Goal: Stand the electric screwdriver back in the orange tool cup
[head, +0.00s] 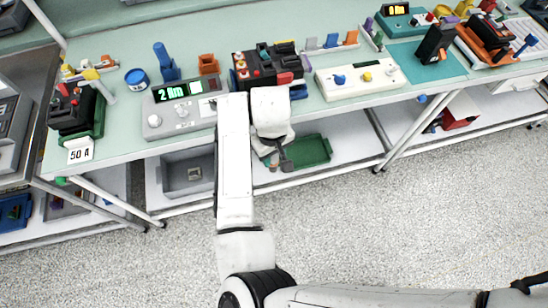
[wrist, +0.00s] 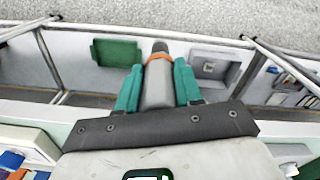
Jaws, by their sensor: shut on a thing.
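My gripper (wrist: 158,80) is shut on the electric screwdriver (wrist: 158,88), a grey body with an orange band and a dark end, held between two teal fingers. In the head view my gripper (head: 276,160) hangs just off the bench's front edge, pointing down above the lower shelf level. The screwdriver is small and dark there, partly hidden by my wrist. A small orange cup (head: 208,65), which looks like the tool cup, stands on the bench at the back, left of and beyond my gripper. The cup is not clearly seen in the wrist view.
A grey meter with a green display (head: 180,107) stands in front of the cup. A blue stand (head: 166,62) is left of it and a dark breaker unit (head: 265,65) right. A green tray (head: 310,151) lies on the shelf below. The floor in front is clear.

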